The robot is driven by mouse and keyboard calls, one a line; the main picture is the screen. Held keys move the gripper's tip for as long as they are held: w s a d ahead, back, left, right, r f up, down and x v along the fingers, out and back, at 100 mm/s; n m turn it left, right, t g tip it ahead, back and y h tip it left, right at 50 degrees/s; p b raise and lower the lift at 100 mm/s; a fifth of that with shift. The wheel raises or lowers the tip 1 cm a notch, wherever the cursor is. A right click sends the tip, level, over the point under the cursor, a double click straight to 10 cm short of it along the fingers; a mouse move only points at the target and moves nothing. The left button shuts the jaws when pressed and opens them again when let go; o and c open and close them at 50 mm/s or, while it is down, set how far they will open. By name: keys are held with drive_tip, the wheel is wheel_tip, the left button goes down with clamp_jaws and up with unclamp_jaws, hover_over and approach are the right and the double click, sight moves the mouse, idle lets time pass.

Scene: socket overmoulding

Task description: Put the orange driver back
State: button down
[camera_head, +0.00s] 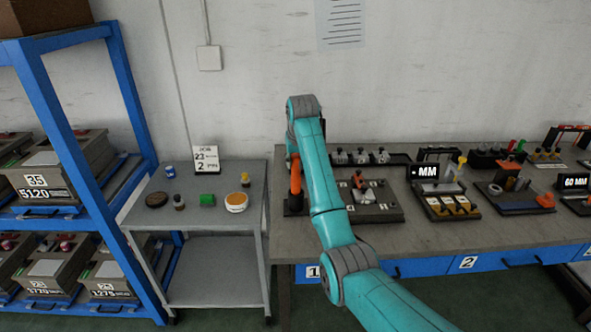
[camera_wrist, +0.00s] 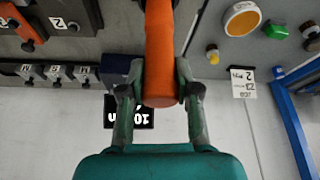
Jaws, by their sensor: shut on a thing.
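The orange driver (camera_head: 296,180) hangs upright below my wrist at the left end of the workbench in the head view. In the wrist view the orange driver (camera_wrist: 160,35) runs between the fingers of my gripper (camera_wrist: 159,78), which is shut on its handle. A dark block (camera_head: 294,207) stands at the driver's lower end. The dark block also shows beside the driver in the wrist view (camera_wrist: 118,68). I cannot tell whether the driver's tip is in it. A black sign with white lettering (camera_wrist: 130,112) is partly hidden behind the fingers.
The workbench (camera_head: 410,228) holds a fixture plate (camera_head: 372,213), a row of small labelled parts (camera_head: 361,157) and an MM display (camera_head: 428,171). A grey side table (camera_head: 150,222) on the left bears a green block, a round tub and small containers. Blue shelving (camera_head: 60,120) stands further left.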

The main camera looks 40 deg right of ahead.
sight(296, 169)
drive_tip(key=shift+f, duration=1.45)
drive_tip(key=c, duration=0.8)
unclamp_jaws()
